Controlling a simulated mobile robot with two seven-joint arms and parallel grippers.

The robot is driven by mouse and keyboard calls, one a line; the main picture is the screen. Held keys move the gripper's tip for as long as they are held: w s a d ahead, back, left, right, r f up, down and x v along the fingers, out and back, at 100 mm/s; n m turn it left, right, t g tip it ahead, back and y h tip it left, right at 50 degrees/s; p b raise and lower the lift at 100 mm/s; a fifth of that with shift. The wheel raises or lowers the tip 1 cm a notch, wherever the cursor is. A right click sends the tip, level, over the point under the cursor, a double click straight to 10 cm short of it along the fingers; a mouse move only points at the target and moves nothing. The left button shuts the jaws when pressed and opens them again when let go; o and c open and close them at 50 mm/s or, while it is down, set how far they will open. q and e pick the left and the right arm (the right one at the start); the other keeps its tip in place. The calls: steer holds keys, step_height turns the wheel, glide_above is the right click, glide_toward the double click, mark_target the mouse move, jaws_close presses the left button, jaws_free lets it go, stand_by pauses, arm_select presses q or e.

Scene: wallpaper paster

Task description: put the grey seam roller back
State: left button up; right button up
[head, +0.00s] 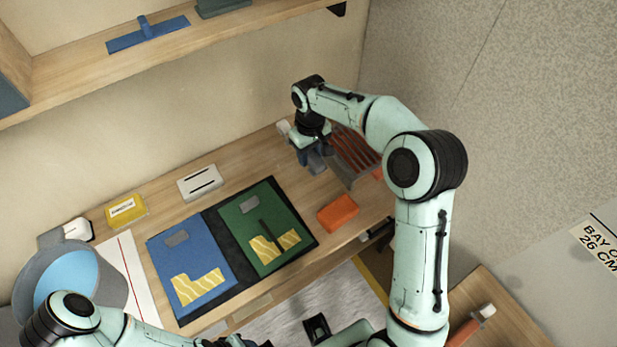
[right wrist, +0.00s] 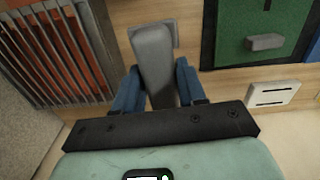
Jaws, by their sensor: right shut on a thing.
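The grey seam roller (right wrist: 153,48) is held between the blue fingers of my right gripper (right wrist: 158,84) in the right wrist view. Its grey body sticks out past the fingertips. In the head view my right gripper (head: 312,160) is over the back right of the workbench, beside a slatted grey rack (head: 347,176). There the arm and fingers hide most of the roller. I cannot tell whether the roller touches the bench. My left arm comes in at the bottom left of the head view, and its fingers do not show.
A sample board with a blue panel (head: 168,260) and a green panel (head: 284,215) lies mid-bench. An orange block (head: 338,213), a white slotted plate (head: 199,183), a yellow box (head: 125,209) and a grey bucket (head: 108,285) stand around it. A shelf (head: 80,86) runs above.

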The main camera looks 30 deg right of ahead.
mark_target(310, 184)
step_height(310, 184, down, 12)
steer(key=shift+r, duration=0.15)
steer(key=shift+b, duration=0.3)
steer(key=shift+f, duration=0.25)
steer(key=o, duration=1.2)
steer(key=r, duration=1.3)
steer(key=shift+w+d+r+p, duration=0.1)
steer(key=shift+d+r+p, duration=0.2)
steer(key=shift+p, duration=0.05)
